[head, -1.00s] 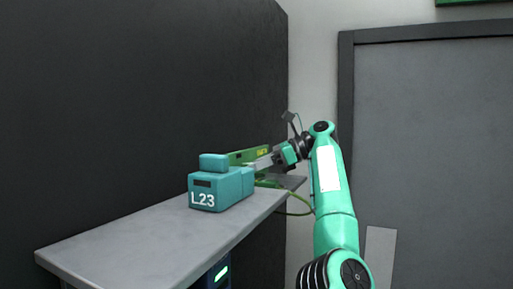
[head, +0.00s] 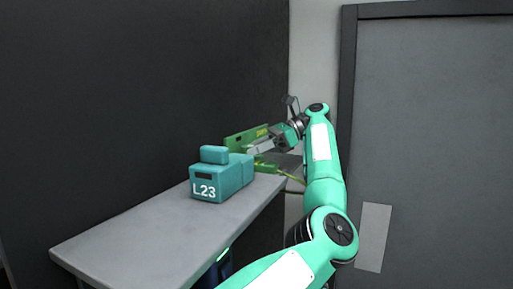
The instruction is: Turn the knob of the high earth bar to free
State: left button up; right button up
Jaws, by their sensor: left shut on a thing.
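The high earth bar (head: 240,139) is a green plate with small yellow lettering, standing upright at the far end of the shelf, behind the teal case. My left gripper (head: 253,149) reaches in front of the bar and points left. Its jaws are shut at the bar's face, on what appears to be the knob. The knob itself is hidden by the fingers, so I cannot see which way it is turned. My right gripper is not in view.
A teal case (head: 221,181) marked L23 stands on the grey shelf (head: 150,238), left of the gripper. A lower green piece and a thin green cable lie beneath the gripper. A dark wall runs behind; a grey door (head: 435,130) is at right. The near shelf is clear.

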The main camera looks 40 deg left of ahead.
pick_arm(q)
jog(key=o, duration=0.7)
jog(key=shift+f, duration=0.1)
jog(key=shift+o, duration=1.4)
